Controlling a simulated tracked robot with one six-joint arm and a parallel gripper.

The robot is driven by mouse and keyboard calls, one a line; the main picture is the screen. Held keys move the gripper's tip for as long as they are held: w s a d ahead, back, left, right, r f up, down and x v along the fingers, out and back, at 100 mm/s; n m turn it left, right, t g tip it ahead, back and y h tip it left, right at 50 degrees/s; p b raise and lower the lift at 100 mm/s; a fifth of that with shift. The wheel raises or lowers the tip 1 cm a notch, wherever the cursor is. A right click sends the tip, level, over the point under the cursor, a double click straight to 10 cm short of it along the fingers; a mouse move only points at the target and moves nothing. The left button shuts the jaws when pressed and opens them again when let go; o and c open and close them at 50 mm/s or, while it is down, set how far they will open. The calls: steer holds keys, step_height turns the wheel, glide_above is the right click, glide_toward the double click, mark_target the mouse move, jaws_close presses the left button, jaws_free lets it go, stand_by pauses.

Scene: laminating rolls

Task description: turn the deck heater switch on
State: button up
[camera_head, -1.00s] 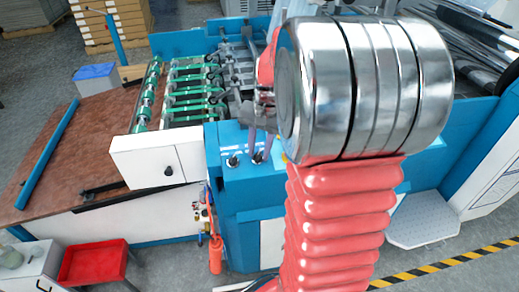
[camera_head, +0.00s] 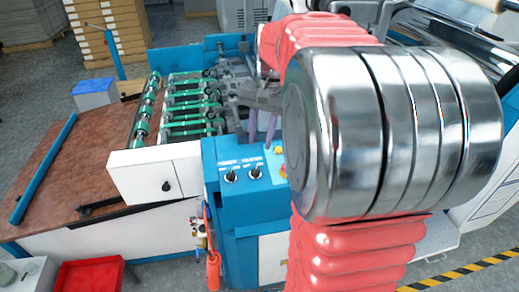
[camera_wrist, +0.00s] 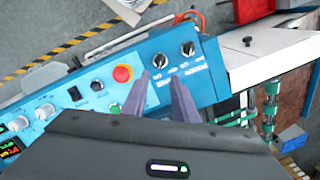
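The blue control panel (camera_head: 222,153) carries two black rotary switches side by side. The right one, under a label that seems to read HEATER, is the heater switch (camera_head: 255,172); the left one is the power switch (camera_head: 230,176). In the wrist view the heater switch (camera_wrist: 160,61) lies just beyond and between my fingertips, and the power switch (camera_wrist: 188,48) is to its right. My gripper (camera_wrist: 160,78) has two slim purple-grey fingers, apart and empty. In the head view my gripper (camera_head: 261,142) hangs above and behind the switches. Which way the heater knob points is too small to tell.
A red emergency button (camera_wrist: 123,73) sits beside the heater switch, with more knobs further left on the panel. Green rollers (camera_head: 190,105) lie behind the panel. A white side box (camera_head: 150,175) stands left of it. A red tray (camera_head: 88,276) is at lower left.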

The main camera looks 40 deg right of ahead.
steer(key=shift+s+d+r, duration=0.1)
steer(key=shift+s+r, duration=0.05)
steer(key=shift+r, duration=1.3)
steer(key=s+a+f+n+t, duration=0.2)
steer(key=s+a+n, duration=0.3)
steer(key=a, duration=0.6)
steer(key=s+a+f+n+t, duration=0.1)
steer(key=s+a+n+t, duration=0.1)
steer(key=s+a+n, duration=0.4)
steer(key=s+a, duration=0.1)
steer(key=a, duration=0.4)
steer(key=shift+s+f+t+h, duration=0.3)
steer(key=shift+f, duration=0.05)
